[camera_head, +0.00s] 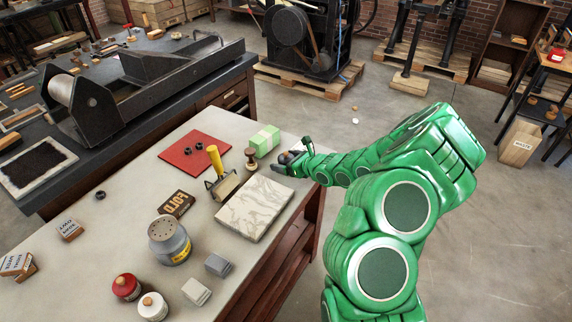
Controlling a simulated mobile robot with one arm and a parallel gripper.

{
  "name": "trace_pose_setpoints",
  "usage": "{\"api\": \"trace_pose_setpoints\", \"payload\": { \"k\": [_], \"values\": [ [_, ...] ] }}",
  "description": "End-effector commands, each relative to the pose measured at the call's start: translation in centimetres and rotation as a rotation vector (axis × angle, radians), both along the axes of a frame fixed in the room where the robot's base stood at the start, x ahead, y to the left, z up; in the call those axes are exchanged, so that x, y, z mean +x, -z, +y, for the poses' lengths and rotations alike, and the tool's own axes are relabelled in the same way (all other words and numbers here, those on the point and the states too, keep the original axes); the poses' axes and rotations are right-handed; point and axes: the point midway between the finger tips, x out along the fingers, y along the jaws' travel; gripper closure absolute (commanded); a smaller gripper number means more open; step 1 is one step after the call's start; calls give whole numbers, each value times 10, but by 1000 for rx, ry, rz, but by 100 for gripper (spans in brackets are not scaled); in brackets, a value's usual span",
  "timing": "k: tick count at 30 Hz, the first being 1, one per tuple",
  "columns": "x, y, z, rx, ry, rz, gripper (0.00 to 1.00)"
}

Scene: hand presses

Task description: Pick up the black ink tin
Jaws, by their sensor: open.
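A small dark round thing with a brownish top (284,158), which looks like the black ink tin, is at the far right edge of the pale worktable (130,220). My gripper (293,160) is right at it, reaching in from the right. The dark jaws are open and partly hide the thing. I cannot tell whether they touch it.
A wooden-handled stamp (251,158) and a green-and-white block (265,140) stand just left of my gripper. A marble slab (254,207) lies nearer. A yellow-handled roller (216,168), a red mat (201,150) and a grey can (169,241) are further left.

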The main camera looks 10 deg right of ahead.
Motion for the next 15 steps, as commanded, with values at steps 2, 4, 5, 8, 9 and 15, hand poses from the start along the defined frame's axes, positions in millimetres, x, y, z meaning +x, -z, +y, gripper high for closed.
{"api": "trace_pose_setpoints", "payload": {
  "k": [2, 4, 5, 8, 9, 15],
  "values": [
    [6, 4, 6, -4, -4, 2, 12],
    [11, 6, 9, -4, -3, 2, 12],
    [12, 7, 9, -3, -3, 1, 12],
    [16, 8, 11, -3, -1, 1, 12],
    [17, 8, 11, -3, -1, 1, 12],
    [17, 8, 11, -2, -1, 0, 12]
  ]
}}
